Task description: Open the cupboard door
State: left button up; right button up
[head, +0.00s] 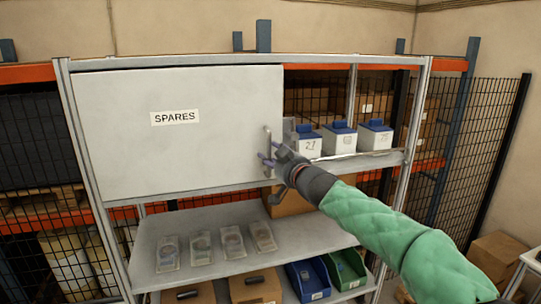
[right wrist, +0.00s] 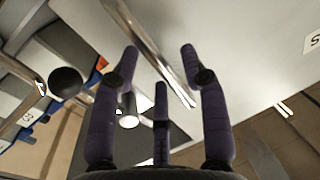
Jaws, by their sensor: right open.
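The cupboard door (head: 190,140) is a pale grey panel labelled SPARES on the upper part of the rack, and it looks shut. Its bar handle (head: 268,143) stands upright near the door's right edge. My right gripper (head: 268,161) is open at the handle's lower part, its arm coming in from the lower right. In the right wrist view the metal handle (right wrist: 150,42) runs between the spread purple fingers (right wrist: 160,58). I cannot tell whether any finger touches it. My left gripper is not in view.
Right of the door, several white boxes with blue lids (head: 340,138) stand on the upper shelf. The shelf below (head: 300,236) holds several clear packs (head: 232,242). Blue and green bins (head: 345,268) sit lower down. A rack upright (head: 410,135) stands at the right.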

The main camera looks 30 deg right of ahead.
jog(key=shift+w, duration=0.6)
grip_shut()
